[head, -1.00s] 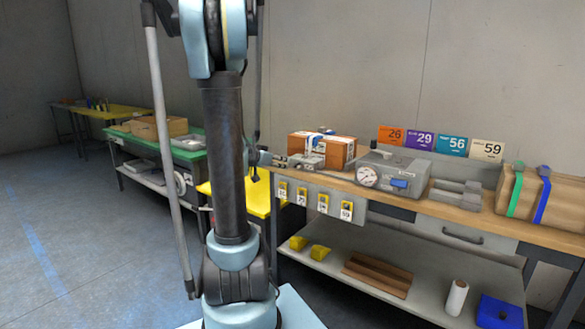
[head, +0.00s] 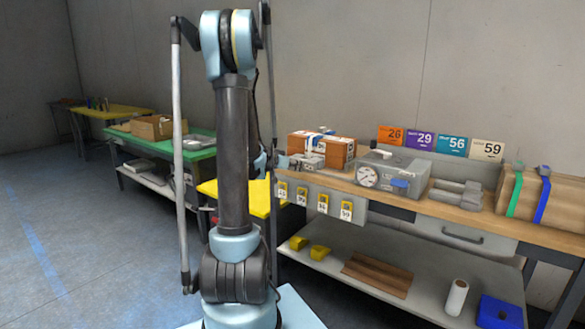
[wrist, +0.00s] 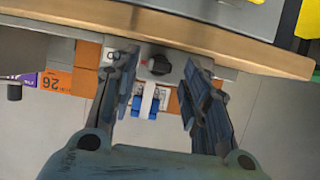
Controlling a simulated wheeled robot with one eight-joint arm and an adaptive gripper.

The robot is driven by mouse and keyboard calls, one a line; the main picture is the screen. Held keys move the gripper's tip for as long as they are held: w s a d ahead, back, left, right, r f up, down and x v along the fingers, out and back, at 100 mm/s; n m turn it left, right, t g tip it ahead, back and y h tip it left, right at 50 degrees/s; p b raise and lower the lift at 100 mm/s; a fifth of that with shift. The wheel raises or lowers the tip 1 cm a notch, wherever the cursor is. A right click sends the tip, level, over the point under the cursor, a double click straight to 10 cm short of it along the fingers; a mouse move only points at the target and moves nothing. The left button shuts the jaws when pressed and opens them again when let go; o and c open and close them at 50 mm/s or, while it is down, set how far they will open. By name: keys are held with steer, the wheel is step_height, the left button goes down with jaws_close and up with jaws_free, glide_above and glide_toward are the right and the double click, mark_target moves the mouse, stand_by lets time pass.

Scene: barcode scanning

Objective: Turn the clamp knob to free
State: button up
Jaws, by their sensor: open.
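The clamp (head: 309,161) is a small grey block on the near left end of the wooden bench, in front of an orange-brown box (head: 335,149). Its black knob (wrist: 158,64) shows in the wrist view. My gripper (wrist: 160,60) is open, with one dark finger on each side of the knob in that picture. I see no finger closed on the knob, and the depth between them is hard to judge. In the head view my gripper (head: 284,161) is small beside the clamp, partly hidden by my arm. The knob's marking is not readable.
A grey box with a round gauge (head: 367,177) stands right of the clamp on the bench (head: 455,200). Yellow tags (head: 323,204) hang on the bench front. Numbered cards (head: 452,144) stand behind. A strapped brown box (head: 530,200) is at the right end.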

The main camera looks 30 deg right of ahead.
steer(key=shift+c, duration=0.2)
jaws_close()
steer(key=n, duration=0.1)
steer(key=w+n+g+h, duration=0.1)
steer(key=n, duration=0.1)
steer(key=shift+a+f+g, duration=0.1)
steer(key=shift+g, duration=0.2)
steer(key=shift+o, duration=0.2)
jaws_free()
steer(key=shift+s, duration=0.1)
